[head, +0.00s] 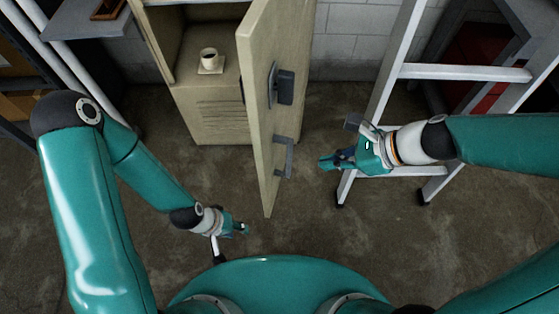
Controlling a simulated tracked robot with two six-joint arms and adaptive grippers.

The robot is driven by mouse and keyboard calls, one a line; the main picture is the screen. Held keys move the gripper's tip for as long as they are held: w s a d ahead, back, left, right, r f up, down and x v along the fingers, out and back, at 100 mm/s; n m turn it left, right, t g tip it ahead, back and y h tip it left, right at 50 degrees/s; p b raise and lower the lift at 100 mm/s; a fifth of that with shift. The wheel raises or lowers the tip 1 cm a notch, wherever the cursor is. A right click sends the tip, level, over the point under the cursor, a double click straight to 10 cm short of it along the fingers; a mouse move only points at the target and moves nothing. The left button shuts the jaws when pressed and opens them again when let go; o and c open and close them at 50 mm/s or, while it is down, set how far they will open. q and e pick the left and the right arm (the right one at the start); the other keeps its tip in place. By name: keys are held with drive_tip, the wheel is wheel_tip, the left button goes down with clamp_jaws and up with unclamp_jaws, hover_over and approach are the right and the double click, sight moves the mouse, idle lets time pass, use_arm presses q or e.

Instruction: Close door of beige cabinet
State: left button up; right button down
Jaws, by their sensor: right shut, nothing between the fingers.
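The beige cabinet (222,119) stands at the upper middle of the head view, against the block wall. Its door (261,112) stands wide open, swung out toward me. A dark handle (285,87) and a grey bracket-like part (283,156) sit on the door's right-hand face. My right gripper (325,163) is shut and empty, to the right of the door's lower part and apart from it. My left gripper (245,230) is low in the view, left of the door's bottom corner; its fingers are too small to read.
A white cup on a small saucer (210,67) stands inside the cabinet. A white stepladder (400,95) stands on the right, close behind my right gripper. A grey bench (88,22) is at the upper left. Concrete floor (150,150) is clear left of the cabinet.

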sight(269, 168)
drive_tip(key=b+x, duration=0.1)
drive_tip(key=x, duration=0.3)
drive_tip(key=a+r+b+x, duration=0.1)
drive_tip(key=x, duration=0.2)
drive_tip(key=b+x, duration=0.1)
drive_tip(key=x, duration=0.3)
drive_tip(key=shift+w+a, duration=0.2)
drive_tip(key=shift+a, duration=0.25)
drive_tip(key=shift+w+a, duration=0.2)
drive_tip(key=shift+a, duration=0.45)
